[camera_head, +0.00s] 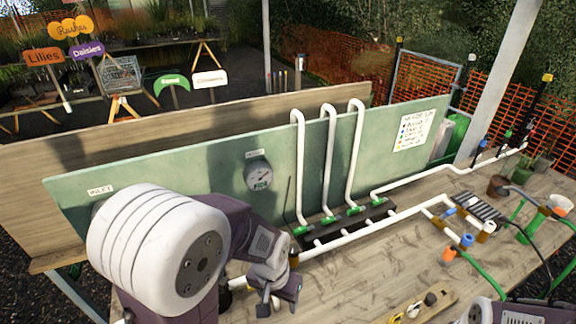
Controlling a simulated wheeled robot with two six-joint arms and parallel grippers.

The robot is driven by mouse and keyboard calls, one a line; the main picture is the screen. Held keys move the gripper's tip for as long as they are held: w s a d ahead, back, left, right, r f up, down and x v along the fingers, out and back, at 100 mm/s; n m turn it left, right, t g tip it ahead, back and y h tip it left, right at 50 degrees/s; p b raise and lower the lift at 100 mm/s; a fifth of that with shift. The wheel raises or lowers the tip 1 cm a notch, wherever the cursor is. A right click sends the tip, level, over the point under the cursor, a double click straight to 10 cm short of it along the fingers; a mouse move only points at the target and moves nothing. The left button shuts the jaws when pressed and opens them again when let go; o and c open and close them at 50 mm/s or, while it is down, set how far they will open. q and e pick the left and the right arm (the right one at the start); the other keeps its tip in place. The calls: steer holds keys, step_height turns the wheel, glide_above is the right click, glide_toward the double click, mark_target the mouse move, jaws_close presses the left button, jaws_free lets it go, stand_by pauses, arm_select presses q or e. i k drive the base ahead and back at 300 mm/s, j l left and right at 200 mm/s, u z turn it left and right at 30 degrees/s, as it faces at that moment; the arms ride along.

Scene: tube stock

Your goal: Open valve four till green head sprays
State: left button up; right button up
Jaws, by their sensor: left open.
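Several green valves sit in a row on a dark block at the foot of the green board; the rightmost valve (377,203) feeds a white pipe running right, and the leftmost valve (301,230) is nearest my left gripper. Valve numbers are not readable. My left gripper (277,301) is open and empty, low over the table, left of and nearer than the valve block, apart from it. A small green head (508,134) stands on a thin stake at the far right; no spray shows. My right gripper is out of view; part of my right arm shows at bottom right.
A round gauge (259,175) and a notice (417,130) are on the board. White pipes (370,231) cross the table in front of the valves. Coloured fittings (467,241) and pots (498,187) crowd the right.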

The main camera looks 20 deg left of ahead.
mark_target(378, 200)
steer(key=l+u, duration=0.2)
steer(key=l, duration=0.2)
steer(key=k+l+u, duration=0.1)
steer(key=l+u, duration=0.15)
steer(key=l, duration=0.2)
steer(key=k+l+u, duration=0.2)
steer(key=l, duration=0.2)
steer(key=l+u, duration=0.2)
steer(key=l, duration=0.2)
steer(key=i+l+u, duration=0.2)
steer(key=l+u, duration=0.15)
steer(key=i+l+u, duration=0.1)
steer(key=l+u, duration=0.3)
steer(key=l, duration=0.2)
steer(key=l+u, duration=0.35)
steer(key=l, duration=0.15)
steer(key=i+l+u, duration=0.5)
steer(key=l, duration=0.25)
steer(key=i, duration=0.05)
